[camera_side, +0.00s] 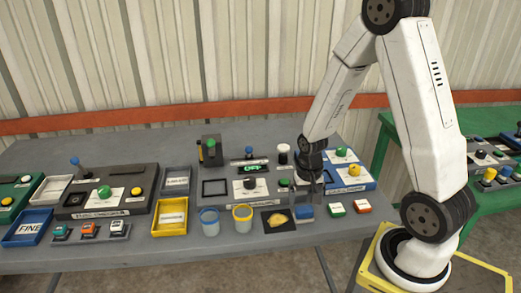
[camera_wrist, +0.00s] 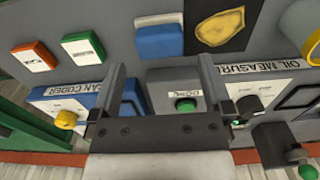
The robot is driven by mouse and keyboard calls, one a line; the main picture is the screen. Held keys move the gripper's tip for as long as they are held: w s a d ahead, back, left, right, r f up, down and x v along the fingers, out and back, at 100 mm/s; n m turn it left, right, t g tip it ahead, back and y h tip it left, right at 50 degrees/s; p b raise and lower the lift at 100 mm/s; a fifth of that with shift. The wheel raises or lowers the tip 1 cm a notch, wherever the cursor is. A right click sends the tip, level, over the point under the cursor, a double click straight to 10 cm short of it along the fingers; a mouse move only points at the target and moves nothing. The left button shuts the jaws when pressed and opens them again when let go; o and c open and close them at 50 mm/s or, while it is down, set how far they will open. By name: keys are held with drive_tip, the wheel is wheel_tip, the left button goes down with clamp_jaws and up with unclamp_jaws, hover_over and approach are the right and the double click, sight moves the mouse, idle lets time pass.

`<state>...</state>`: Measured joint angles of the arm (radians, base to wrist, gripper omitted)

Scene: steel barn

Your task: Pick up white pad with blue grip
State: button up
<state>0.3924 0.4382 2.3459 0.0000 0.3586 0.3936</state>
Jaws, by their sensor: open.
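The white pad with blue grip (camera_side: 304,211) lies on the grey table, between a black mat and a green-and-white block in the side view. In the wrist view the pad (camera_wrist: 159,41) shows its blue top and a white edge, just beyond the fingertips. My gripper (camera_side: 307,196) is above the table close to the pad, fingers pointing down. In the wrist view my gripper (camera_wrist: 162,70) has its two fingers apart with nothing held between them. The pad lies outside the fingers. The side view does not show the exact height gap.
A black mat with a yellow patch (camera_side: 283,221) lies left of the pad. A green-and-white block (camera_side: 336,209) and a red-and-white block (camera_side: 362,206) lie right. Control boxes with knobs (camera_side: 250,184) stand behind. Cups (camera_side: 242,218) stand further left.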

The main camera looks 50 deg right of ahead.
sight(304, 208)
drive_tip(key=shift+f, duration=0.2)
drive_tip(key=shift+f, duration=2.55)
drive_tip(key=c, duration=1)
drive_tip(key=shift+c, duration=0.3)
drive_tip(key=shift+r, duration=0.15)
drive_tip(key=shift+r, duration=4.9)
